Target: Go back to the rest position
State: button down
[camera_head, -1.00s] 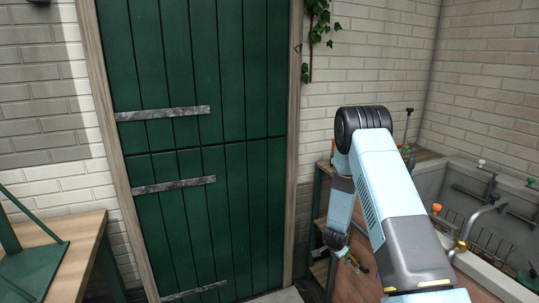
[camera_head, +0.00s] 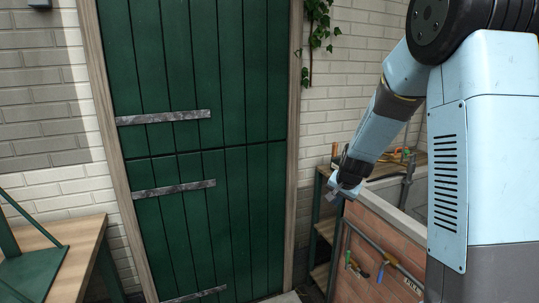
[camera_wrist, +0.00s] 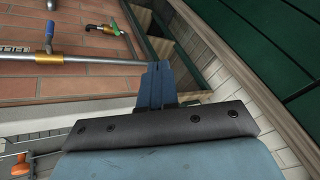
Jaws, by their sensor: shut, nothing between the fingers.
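My gripper (camera_head: 341,192) is at the end of my blue arm, right of the door in the head view. It hangs near the wooden shelf unit (camera_head: 320,228) and the top edge of the red tiled panel (camera_head: 380,238). In the wrist view my gripper's blue-grey fingers (camera_wrist: 158,76) are together, with nothing between them. My upper arm fills the right side of the head view and hides much of the basin behind it.
A green plank door (camera_head: 205,150) stands in the middle, and a wooden table (camera_head: 75,255) at left. The floor is barely visible.

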jog(key=s+r+n, duration=0.3)
jog(key=s+r, duration=0.6)
jog(key=s, duration=0.3)
jog(key=s+r+n, duration=0.2)
jog(key=s+r, duration=0.7)
jog(key=s, duration=0.4)
jog(key=s+r+n, duration=0.1)
jog(key=s, duration=0.9)
jog(key=shift+s+d+n+h, duration=0.3)
jog(key=shift+d+n, duration=0.1)
jog(key=shift+d, duration=0.05)
jog(key=shift+r, duration=0.1)
